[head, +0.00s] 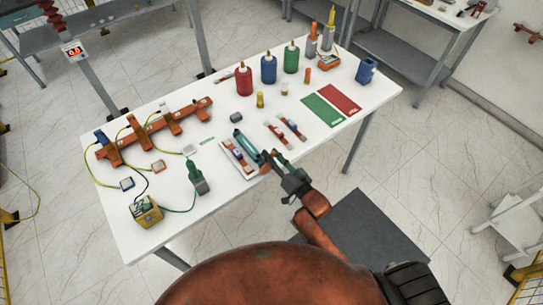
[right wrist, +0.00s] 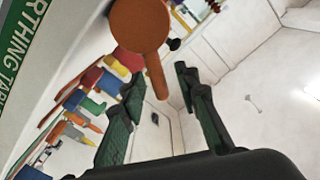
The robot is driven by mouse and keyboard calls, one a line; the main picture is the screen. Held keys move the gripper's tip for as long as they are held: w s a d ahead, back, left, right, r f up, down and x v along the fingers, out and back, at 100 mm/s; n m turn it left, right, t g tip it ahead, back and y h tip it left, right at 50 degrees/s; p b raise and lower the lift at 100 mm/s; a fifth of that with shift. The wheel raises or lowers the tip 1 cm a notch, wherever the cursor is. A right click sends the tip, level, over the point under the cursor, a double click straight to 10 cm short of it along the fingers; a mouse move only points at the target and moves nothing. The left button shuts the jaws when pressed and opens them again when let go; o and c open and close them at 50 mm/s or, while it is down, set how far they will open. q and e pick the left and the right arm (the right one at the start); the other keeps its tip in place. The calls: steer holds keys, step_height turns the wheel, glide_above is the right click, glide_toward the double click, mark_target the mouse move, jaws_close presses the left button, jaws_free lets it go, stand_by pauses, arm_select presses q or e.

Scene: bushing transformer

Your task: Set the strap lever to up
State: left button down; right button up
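The lever shows in the right wrist view as an orange-brown round hub (right wrist: 140,24) with a narrow handle (right wrist: 157,80) pointing down. The handle's tip lies in the gap between the fingers of my right gripper (right wrist: 160,105), which is open; I see no contact. In the head view my right gripper (head: 268,160) is at the front edge of the white table, beside a small white panel (head: 232,155) with a brown strip. An orange-brown bit (head: 264,169) beside the fingers may be the lever, partly hidden. My left gripper is not in view.
A teal tube (head: 246,143) lies close to my right fingers. The white table (head: 225,100) also holds brown strips (head: 278,136), a green mat (head: 322,109), a red mat (head: 340,98), several bottles (head: 268,70), and a long orange-brown bar (head: 150,127) with wires. A green-labelled panel (right wrist: 20,70) is close in the wrist view.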

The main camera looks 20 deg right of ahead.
steer(key=v, duration=1.2)
stand_by(0.4)
steer(key=s+d+f+g+h, duration=0.1)
steer(key=d+f+g+h, duration=0.15)
steer(key=f, duration=0.75)
steer(key=d+f+g+h, duration=0.1)
steer(key=d+f, duration=0.2)
steer(key=f, duration=0.8)
steer(key=s+d+f+g+h, duration=0.1)
steer(key=s+d+f, duration=0.1)
steer(key=s+f, duration=0.35)
steer(key=s+d+f+n+g, duration=0.1)
steer(key=s+f+g, duration=0.1)
steer(key=f, duration=0.6)
steer(key=s+d+f+g+h, duration=0.1)
steer(key=s+d+f, duration=0.15)
steer(key=f, duration=0.45)
steer(key=s+f+n+g, duration=0.1)
steer(key=s+f+g, duration=0.1)
steer(key=s+f, duration=0.5)
steer(key=s+f+g, duration=0.3)
steer(key=s+f, duration=0.3)
steer(key=s, duration=0.9)
steer(key=s+f+n+g, duration=0.1)
steer(key=s+f+g, duration=0.2)
steer(key=s+f, duration=0.4)
steer(key=s+d+h+b, duration=0.1)
steer(key=s, duration=0.3)
steer(key=shift+f+n, duration=0.3)
